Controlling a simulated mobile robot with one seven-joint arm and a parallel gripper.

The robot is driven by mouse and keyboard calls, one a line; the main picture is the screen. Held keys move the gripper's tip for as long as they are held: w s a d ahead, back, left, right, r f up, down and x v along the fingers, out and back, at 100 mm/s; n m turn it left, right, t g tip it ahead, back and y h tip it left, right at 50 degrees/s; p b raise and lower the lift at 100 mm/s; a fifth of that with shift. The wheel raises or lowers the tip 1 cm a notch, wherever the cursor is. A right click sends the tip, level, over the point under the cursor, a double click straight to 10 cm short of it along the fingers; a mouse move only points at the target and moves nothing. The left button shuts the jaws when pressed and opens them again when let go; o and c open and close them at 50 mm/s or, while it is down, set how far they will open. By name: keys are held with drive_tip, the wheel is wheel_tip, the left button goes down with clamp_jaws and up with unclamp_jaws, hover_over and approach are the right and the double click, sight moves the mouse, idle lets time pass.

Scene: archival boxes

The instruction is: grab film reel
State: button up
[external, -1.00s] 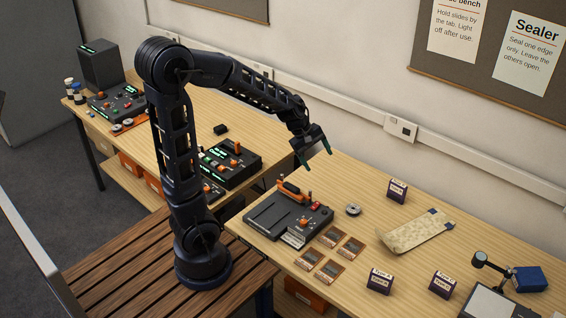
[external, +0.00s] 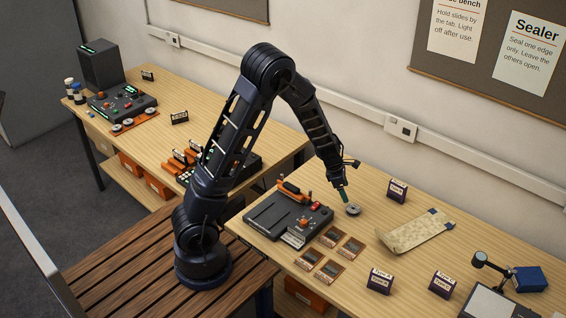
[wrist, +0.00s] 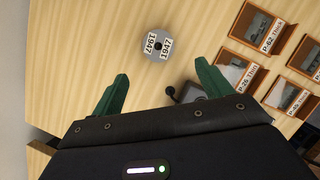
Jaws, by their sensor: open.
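The film reel (external: 353,210) is a small grey disc lying flat on the wooden bench, right of the black machine. In the wrist view the reel (wrist: 157,44) shows white labels reading 1947 and a dark centre hole. My gripper (external: 343,196) is just above and slightly left of the reel in the external view. In the wrist view its two green fingers (wrist: 160,85) are wide apart and empty, with the reel beyond the fingertips, roughly between their lines. I cannot tell the exact height gap.
The black sealing machine (external: 287,221) with orange parts stands close on the left. Several framed slides (external: 331,236) lie in front. A dark Type box (external: 397,191) and a beige pouch (external: 417,234) are to the right. Bare wood surrounds the reel.

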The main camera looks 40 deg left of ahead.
sight(355, 210)
drive_tip(key=x, duration=0.5)
drive_tip(key=shift+w+x, duration=0.1)
drive_tip(key=shift+x, duration=1.25)
drive_tip(key=shift+w+x, duration=0.15)
drive_tip(key=shift+x, duration=1.2)
drive_tip(key=shift+d+r, duration=0.1)
drive_tip(key=c, duration=1.1)
drive_tip(key=shift+r, duration=0.1)
